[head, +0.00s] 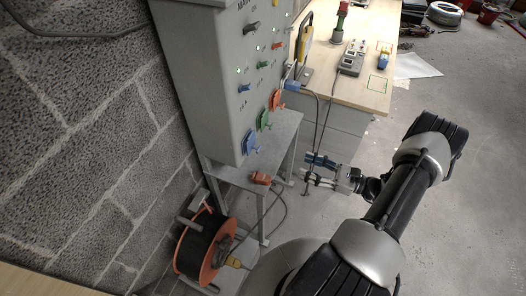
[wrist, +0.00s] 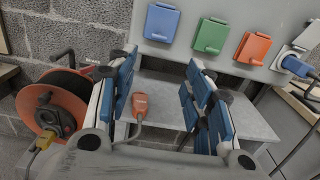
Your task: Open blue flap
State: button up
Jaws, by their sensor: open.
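The blue flap (head: 251,142) is the lowest and nearest of three coloured flaps on the grey cabinet. In the wrist view the blue flap (wrist: 162,22) is a square cover with a small lip at its lower edge, at the top middle. It looks closed, with no socket showing behind it. My gripper (head: 318,172) is to the right of the cabinet, apart from it. In the wrist view my gripper (wrist: 162,80) has its blue-padded fingers spread wide with nothing between them. The flap lies beyond the fingertips.
A green flap (wrist: 211,36), an orange flap (wrist: 253,48) and a blue plug (wrist: 295,66) with a cable follow to the right. An orange connector (head: 261,178) lies on the grey shelf below. A workbench (head: 355,85) stands behind.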

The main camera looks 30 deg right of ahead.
jog(key=b+x, duration=0.2)
jog(key=x, duration=1.4)
jog(key=shift+a, duration=0.15)
jog(key=shift+w+r, duration=0.1)
jog(key=shift+c, duration=0.3)
grip_shut()
